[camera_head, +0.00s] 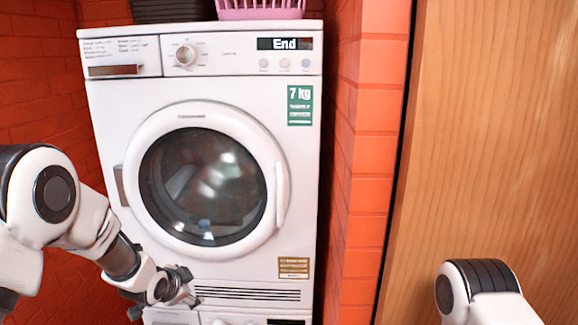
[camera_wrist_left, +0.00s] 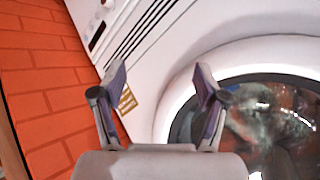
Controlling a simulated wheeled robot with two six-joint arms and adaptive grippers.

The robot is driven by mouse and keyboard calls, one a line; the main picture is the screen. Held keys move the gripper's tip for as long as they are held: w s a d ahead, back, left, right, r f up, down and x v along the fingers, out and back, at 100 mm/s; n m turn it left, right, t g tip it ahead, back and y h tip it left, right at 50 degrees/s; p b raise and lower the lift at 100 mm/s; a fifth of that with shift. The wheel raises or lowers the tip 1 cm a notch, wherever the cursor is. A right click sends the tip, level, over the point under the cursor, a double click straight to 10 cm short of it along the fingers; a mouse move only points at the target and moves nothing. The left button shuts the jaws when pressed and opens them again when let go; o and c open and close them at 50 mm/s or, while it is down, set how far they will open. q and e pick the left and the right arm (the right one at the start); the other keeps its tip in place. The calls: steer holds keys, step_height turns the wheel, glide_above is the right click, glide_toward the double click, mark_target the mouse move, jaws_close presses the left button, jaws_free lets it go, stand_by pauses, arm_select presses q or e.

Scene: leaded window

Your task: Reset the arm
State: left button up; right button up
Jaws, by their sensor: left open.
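A white front-loading machine (camera_head: 240,75) with a shut round glass door (camera_head: 205,185) stands ahead, its display (camera_head: 284,44) reading "End". My left gripper (camera_head: 186,284) is low in front of the machine, below and left of the door, beside the dark vent slots. In the left wrist view its two fingers (camera_wrist_left: 158,80) are spread, with nothing between them. The white front (camera_wrist_left: 160,40) lies beyond, and the round door (camera_wrist_left: 275,115) shows at the right there. Of my right arm only a link shows at the lower right; its gripper is out of view.
A pink basket (camera_head: 260,9) and a dark basket (camera_head: 172,10) sit on top of the machine. Another white appliance (camera_head: 228,318) is below. An orange brick wall (camera_head: 38,85) is at left, a brick pillar (camera_head: 365,170) and wooden panel (camera_head: 490,130) at right.

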arm_select(q)
steer(key=s+f+n+g+b, duration=0.2)
steer(key=s+f+g, duration=0.1)
steer(key=s+f, duration=0.85)
steer(key=s+f+n+g+b, duration=0.1)
steer(key=s+f+g+b, duration=0.15)
steer(key=s+f, duration=0.9)
steer(key=s+f+n+g, duration=0.1)
steer(key=s+f+n, duration=0.1)
steer(key=s, duration=0.4)
steer(key=s+f+n+g+b, duration=0.1)
steer(key=s+f+n, duration=0.2)
steer(key=s, duration=0.3)
steer(key=s+f+n+g+y+b, duration=0.1)
steer(key=s+f+n, duration=0.2)
steer(key=s, duration=0.4)
steer(key=shift+a+f+g, duration=0.35)
steer(key=shift+a+f, duration=0.05)
steer(key=shift+f, duration=0.45)
steer(key=shift+s, duration=0.1)
